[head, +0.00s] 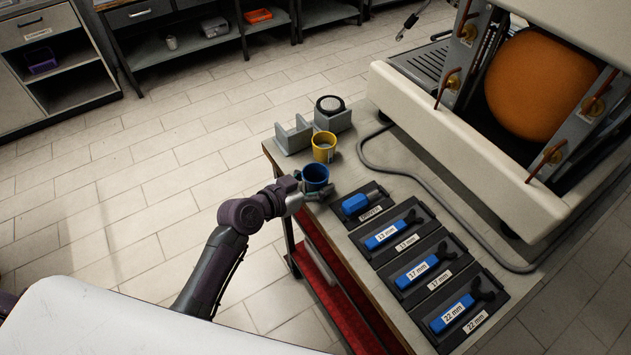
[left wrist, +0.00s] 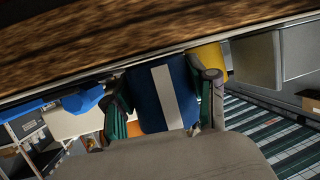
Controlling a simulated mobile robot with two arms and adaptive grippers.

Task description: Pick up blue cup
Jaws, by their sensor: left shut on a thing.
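The blue cup (head: 316,176) stands upright near the left edge of the trolley top in the head view. My left gripper (head: 312,192) is shut on it, with a finger on either side. In the left wrist view the blue cup (left wrist: 160,95), with a pale stripe down it, fills the space between the two fingers (left wrist: 163,103). Whether the cup touches the trolley top cannot be told. My right gripper is not in view.
A yellow cup (head: 324,146) stands just behind the blue cup. Grey holders (head: 293,134) are at the back corner. Blue-handled wrenches (head: 395,232) lie in black trays to the right. A grey cable (head: 390,170) runs beside the open boiler machine (head: 450,130).

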